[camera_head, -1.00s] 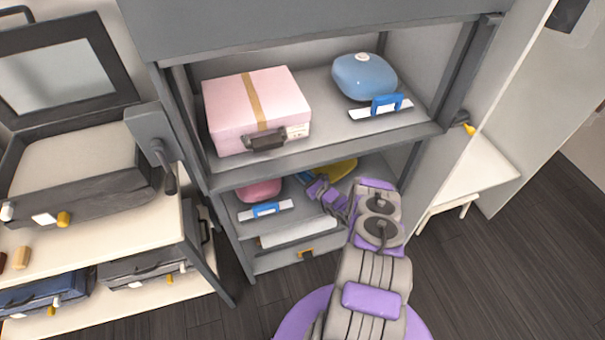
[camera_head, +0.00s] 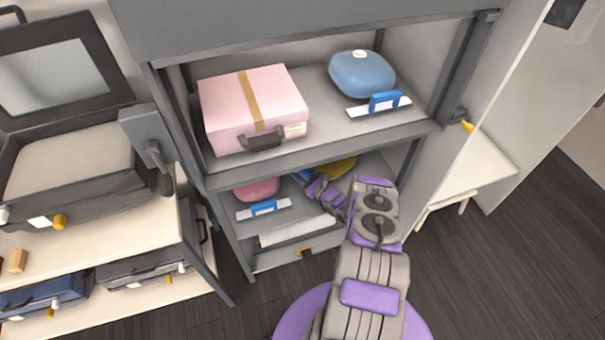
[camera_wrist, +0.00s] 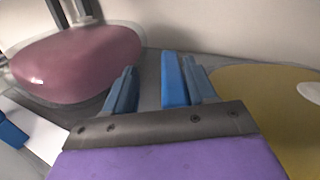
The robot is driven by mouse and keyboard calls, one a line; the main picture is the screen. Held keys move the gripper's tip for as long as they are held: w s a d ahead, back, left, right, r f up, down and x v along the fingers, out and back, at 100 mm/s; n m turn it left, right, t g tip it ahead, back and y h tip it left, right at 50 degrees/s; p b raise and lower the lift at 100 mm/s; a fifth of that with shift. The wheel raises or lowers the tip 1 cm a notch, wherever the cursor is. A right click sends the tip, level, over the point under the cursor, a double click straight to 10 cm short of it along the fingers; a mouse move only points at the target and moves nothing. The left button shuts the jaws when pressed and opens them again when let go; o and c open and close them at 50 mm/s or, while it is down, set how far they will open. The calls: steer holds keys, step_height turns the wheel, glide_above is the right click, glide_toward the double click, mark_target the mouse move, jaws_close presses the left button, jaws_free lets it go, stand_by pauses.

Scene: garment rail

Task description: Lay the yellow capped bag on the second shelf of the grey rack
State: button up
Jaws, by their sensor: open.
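The yellow bag (camera_head: 340,167) sits on the lower visible shelf of the grey rack (camera_head: 330,147), toward the right. In the wrist view the yellow bag (camera_wrist: 270,105) lies just right of my gripper, with part of a white cap at the right edge. My gripper (camera_head: 299,175) reaches into that shelf space.
The shelf above holds a pink suitcase (camera_head: 222,110) and a blue bag (camera_head: 362,74).

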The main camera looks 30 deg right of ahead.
steer(key=shift+s+f, duration=0.1)
steer(key=s+d+p, duration=0.1)
steer(key=s+d, duration=0.1)
steer(key=s, duration=1.5)
steer(key=shift+d, duration=0.35)
steer(key=shift+f, duration=0.1)
